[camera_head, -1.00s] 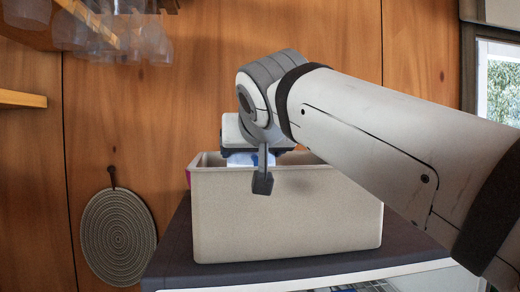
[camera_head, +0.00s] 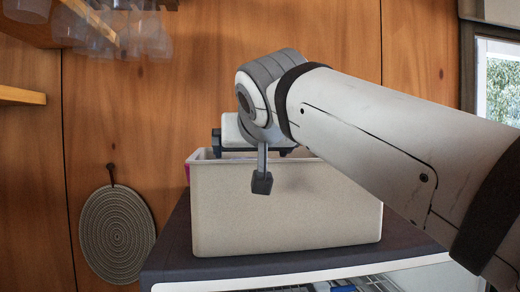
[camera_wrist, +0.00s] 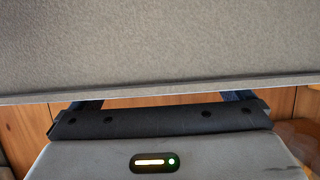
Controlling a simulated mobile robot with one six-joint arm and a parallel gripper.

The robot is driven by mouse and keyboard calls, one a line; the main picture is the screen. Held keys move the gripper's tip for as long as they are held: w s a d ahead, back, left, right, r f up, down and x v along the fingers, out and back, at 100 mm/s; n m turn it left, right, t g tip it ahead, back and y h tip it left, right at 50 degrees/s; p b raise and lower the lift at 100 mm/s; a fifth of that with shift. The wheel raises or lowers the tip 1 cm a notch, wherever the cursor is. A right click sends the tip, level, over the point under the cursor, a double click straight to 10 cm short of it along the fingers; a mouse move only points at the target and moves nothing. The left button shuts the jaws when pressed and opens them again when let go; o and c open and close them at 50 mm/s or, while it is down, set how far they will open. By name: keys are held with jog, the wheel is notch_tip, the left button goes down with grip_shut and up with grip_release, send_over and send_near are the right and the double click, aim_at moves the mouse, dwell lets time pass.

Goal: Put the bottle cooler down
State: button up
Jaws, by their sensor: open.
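My gripper (camera_head: 256,153) points down at the rim of a large beige bin (camera_head: 286,212) on a dark-topped unit. The jaws are open.
The bin stands on a dark top (camera_head: 300,263) with a pale front edge. A magenta thing (camera_head: 187,172) peeks out at the bin's left. A round woven mat (camera_head: 117,234) hangs on the timber wall. Glasses (camera_head: 130,28) hang at the upper left.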

jog(key=shift+r+p, duration=0.6)
jog(key=shift+r, duration=0.05)
jog(key=b+v, duration=0.3)
jog(key=v, duration=0.9)
jog(key=shift+d+f, duration=0.1)
